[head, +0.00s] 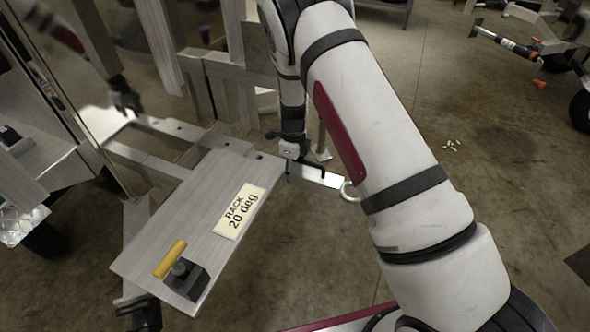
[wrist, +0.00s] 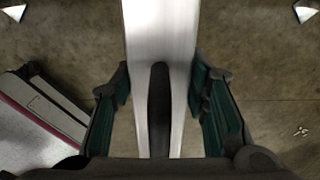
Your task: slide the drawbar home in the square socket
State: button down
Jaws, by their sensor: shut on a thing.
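The drawbar (head: 318,176) is a bright metal bar with a pale ring at its right end in the head view. The drawbar's left end lies close to the right end of the trailer frame in the head view. I cannot make out the square socket's mouth, or whether the bar is inside it.
A tilted metal board (head: 165,222) labelled "RACK 20 deg" stands left of my gripper, bearing a dark block (head: 186,277) with a yellow handle (head: 170,258). Trailer frame beams (head: 150,160) stand behind it. Open concrete floor lies to the right, with small pale bits (head: 452,146).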

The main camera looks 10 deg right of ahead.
aim_at(260, 159)
jog(key=shift+w+a+r+b, duration=0.1)
jog(key=shift+w+a+b, duration=0.1)
jog(key=shift+w+a, duration=1.2)
jog(key=shift+w+a+f+b, duration=0.1)
jog(key=shift+w+a+b, duration=0.15)
jog(key=shift+w+a, duration=1.15)
jog(key=shift+w+a+r+b, duration=0.15)
jog(key=shift+w+a, duration=0.6)
jog(key=shift+a, duration=1.25)
dwell(1.5)
jog(key=c, duration=1)
grip_release()
jog(key=shift+o, duration=0.8)
jog(key=shift+s, duration=0.15)
notch_tip(260, 159, up, 12)
